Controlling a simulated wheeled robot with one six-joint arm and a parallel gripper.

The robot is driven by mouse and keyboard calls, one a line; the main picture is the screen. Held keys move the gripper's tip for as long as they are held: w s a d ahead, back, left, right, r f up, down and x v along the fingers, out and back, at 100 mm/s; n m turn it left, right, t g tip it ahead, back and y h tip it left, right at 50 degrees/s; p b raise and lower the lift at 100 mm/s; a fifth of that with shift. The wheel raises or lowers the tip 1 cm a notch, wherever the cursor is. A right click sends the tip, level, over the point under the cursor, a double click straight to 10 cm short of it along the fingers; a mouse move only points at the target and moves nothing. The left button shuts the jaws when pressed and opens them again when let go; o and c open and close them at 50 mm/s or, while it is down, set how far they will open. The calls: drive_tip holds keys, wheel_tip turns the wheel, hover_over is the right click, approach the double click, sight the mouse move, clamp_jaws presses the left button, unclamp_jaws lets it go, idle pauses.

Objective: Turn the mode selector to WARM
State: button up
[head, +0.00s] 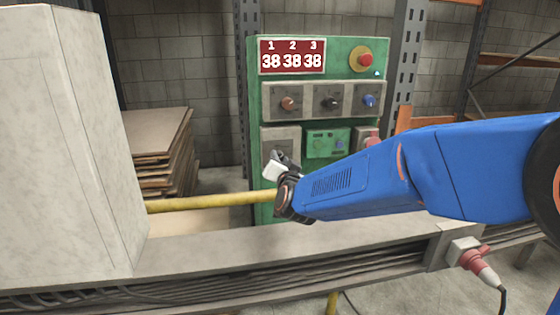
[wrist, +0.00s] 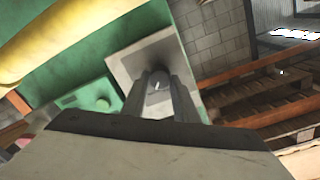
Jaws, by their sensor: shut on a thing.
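My gripper (head: 274,163) reaches the lower left of the green control panel (head: 345,77), in front of a light grey plate (head: 283,137). In the wrist view its two fingers (wrist: 158,76) are shut on a small grey knob (wrist: 158,85), apparently the mode selector, on the same plate (wrist: 128,63). A light mark shows on the knob. The head view hides this knob behind my gripper. No mode labels such as WARM are readable in either view.
Above are a row of three knobs (head: 331,102), a red button (head: 365,60) and a display (head: 292,56) reading 38 38 38. A small green box (head: 322,143) sits right of the plate. A yellow pipe (head: 212,201) runs below; a pale block (head: 60,150) stands left.

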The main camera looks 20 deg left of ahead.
drive_tip(key=o, duration=1.1)
drive_tip(key=shift+c, duration=0.2)
drive_tip(key=v, duration=1.7)
drive_tip(key=shift+s, duration=0.2)
drive_tip(key=shift+d+r, duration=0.15)
